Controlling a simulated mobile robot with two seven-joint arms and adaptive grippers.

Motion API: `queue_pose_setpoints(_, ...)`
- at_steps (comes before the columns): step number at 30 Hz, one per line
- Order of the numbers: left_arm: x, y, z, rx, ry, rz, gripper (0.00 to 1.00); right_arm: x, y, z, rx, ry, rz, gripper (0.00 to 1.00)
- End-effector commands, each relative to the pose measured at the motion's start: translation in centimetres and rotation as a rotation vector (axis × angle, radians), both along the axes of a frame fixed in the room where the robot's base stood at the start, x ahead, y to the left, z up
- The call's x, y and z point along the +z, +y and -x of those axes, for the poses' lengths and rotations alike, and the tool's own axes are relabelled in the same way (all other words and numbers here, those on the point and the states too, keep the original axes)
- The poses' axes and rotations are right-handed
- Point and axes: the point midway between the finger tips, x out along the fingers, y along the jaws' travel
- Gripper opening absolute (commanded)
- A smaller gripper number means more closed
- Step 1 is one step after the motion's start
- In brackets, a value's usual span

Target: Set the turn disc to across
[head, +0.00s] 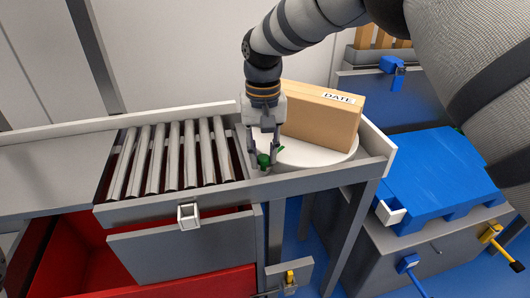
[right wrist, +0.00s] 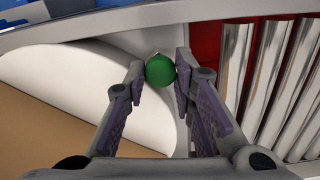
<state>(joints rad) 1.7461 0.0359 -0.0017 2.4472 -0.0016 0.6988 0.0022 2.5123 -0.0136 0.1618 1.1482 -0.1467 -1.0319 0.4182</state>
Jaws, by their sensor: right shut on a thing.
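The white round turn disc (head: 312,157) sits at the right end of the conveyor, and it also shows in the right wrist view (right wrist: 85,80). A brown cardboard box (head: 318,118) with a "DATE" label stands on it and hides its back part. A small green knob (head: 263,161) is at the disc's left front edge; it appears as a green ball in the right wrist view (right wrist: 160,70). My right gripper (head: 265,154) points down with its two fingers closed on either side of the green knob. My left gripper is in neither view.
Metal rollers (head: 172,155) lie left of the disc, over a red tub (head: 80,257). A grey raised rim (head: 376,144) bounds the disc's right side. A blue pallet (head: 430,175) on a grey cabinet stands at the right. My right arm crosses the upper right.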

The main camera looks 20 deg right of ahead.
Motion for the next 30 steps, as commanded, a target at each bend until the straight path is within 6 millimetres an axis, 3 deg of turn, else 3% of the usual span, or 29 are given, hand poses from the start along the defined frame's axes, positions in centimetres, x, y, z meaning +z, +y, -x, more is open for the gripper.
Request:
queue_pose_setpoints(9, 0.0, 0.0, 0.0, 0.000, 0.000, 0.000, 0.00, 0.0, 0.0, 0.0, 0.001, 0.000, -0.001, 0.00)
queue_pose_setpoints(10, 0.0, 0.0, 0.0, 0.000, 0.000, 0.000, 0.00, 0.0, 0.0, 0.0, 0.001, 0.000, -0.001, 0.26)
queue_pose_setpoints(12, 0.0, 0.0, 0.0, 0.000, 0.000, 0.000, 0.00, 0.0, 0.0, 0.0, 0.001, 0.000, -0.001, 0.42)
queue_pose_setpoints(13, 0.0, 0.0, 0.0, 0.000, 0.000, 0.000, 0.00, 0.0, 0.0, 0.0, 0.001, 0.000, -0.001, 0.44)
queue_pose_setpoints(23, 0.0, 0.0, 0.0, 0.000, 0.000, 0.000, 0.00, 0.6, 0.0, -0.1, 0.000, -0.002, 0.000, 0.44)
queue_pose_setpoints(30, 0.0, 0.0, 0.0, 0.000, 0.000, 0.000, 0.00, 6.6, 0.0, -0.1, 0.001, -0.006, -0.001, 0.44)
